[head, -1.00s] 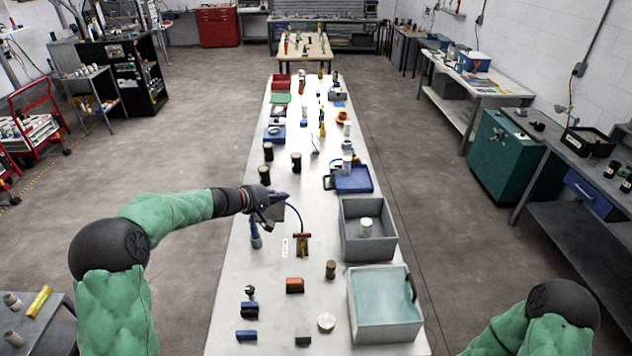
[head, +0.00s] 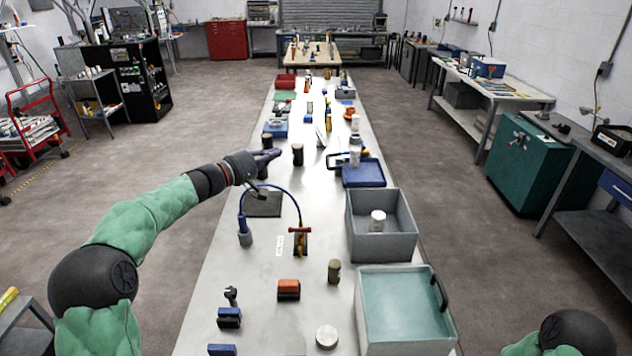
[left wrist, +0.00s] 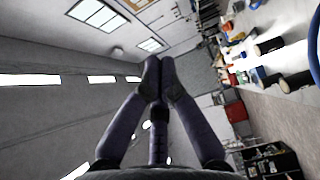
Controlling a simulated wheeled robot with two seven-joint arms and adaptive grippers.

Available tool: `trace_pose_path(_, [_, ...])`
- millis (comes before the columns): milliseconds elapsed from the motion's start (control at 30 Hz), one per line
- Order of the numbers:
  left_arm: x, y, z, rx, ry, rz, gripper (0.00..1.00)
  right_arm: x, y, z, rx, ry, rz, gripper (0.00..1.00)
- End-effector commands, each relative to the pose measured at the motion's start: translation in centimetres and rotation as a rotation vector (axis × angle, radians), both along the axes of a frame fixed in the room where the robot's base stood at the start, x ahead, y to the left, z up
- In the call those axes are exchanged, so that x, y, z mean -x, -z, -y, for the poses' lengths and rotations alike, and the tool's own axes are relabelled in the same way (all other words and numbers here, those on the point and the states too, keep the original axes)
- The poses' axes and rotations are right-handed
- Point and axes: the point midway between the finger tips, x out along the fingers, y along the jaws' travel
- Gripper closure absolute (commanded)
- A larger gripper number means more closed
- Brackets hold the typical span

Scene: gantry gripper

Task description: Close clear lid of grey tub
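The nearer grey tub (head: 405,345) stands at the right front of the table in the head view. A clear, teal-tinted panel (head: 400,300) fills its top, with a black handle (head: 440,295) at the right edge. I cannot tell whether the panel lies fully shut. Another grey tub (head: 382,247) stands behind it, open, with a white cylinder (head: 377,220) inside. My left gripper (head: 272,157) is over the table's left side, well away from both tubs. In the left wrist view its fingertips (left wrist: 158,75) meet, with nothing visible between them. My right gripper is out of view.
A blue cable arch (head: 272,187), a red-handled tool (head: 300,240), a brown cylinder (head: 334,271) and several small blocks stand left of the tubs. A blue tray (head: 362,173) lies behind them. Bare tabletop (head: 255,285) shows at the front left.

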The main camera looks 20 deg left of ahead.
Motion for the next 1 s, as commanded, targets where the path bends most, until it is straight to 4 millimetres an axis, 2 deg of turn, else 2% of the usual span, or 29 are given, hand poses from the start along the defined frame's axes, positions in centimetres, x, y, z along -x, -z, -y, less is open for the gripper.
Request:
trace_pose_path(33, [0.0, 2.3, 0.0, 0.001, 0.0, 0.001, 1.0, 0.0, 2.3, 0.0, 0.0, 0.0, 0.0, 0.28])
trace_pose_path(100, [0.0, 3.8, 0.0, 0.001, 0.0, 0.002, 1.0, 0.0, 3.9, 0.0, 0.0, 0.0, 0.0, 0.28])
trace_pose_path(333, [0.0, 7.2, 0.0, 0.001, 0.0, 0.004, 1.0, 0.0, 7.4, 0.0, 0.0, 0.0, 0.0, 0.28])
trace_pose_path(533, [-0.1, 7.9, 0.0, 0.002, 0.0, 0.005, 1.0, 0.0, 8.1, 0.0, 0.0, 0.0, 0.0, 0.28])
trace_pose_path(667, [-0.8, 7.9, 0.5, 0.001, 0.001, 0.004, 1.0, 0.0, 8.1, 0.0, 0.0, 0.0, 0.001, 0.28])
trace_pose_path(1000, [-5.3, 8.0, 3.1, 0.001, 0.002, 0.004, 1.0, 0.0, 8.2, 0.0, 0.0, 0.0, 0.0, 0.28])
